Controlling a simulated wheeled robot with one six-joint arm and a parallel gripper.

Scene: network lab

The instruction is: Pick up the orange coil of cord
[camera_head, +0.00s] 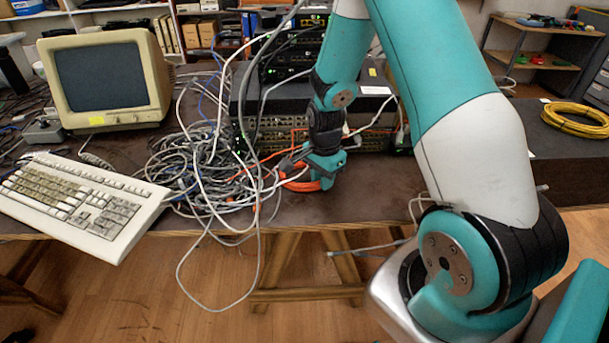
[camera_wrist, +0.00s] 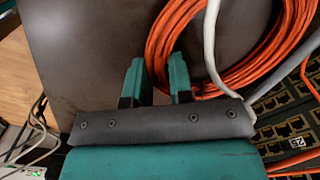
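The orange coil of cord (camera_head: 299,185) lies on the dark table top in front of the network switches, partly hidden by my gripper and grey cables. In the wrist view the coil (camera_wrist: 213,75) fills the upper right, with a pale cable crossing over it. My gripper (camera_head: 325,178) points down at the coil's edge. In the wrist view my gripper's two fingers (camera_wrist: 157,62) stand apart with a gap between them. One finger is outside the coil's edge and the other overlaps it. I cannot tell whether they touch the cord.
A heap of grey cables (camera_head: 205,165) lies left of the coil, with loose loops hanging over the table's front edge. Switches with ports (camera_head: 375,140) stand behind. A keyboard (camera_head: 80,200) and an old monitor (camera_head: 108,78) are at left. A yellow coil (camera_head: 575,118) lies far right.

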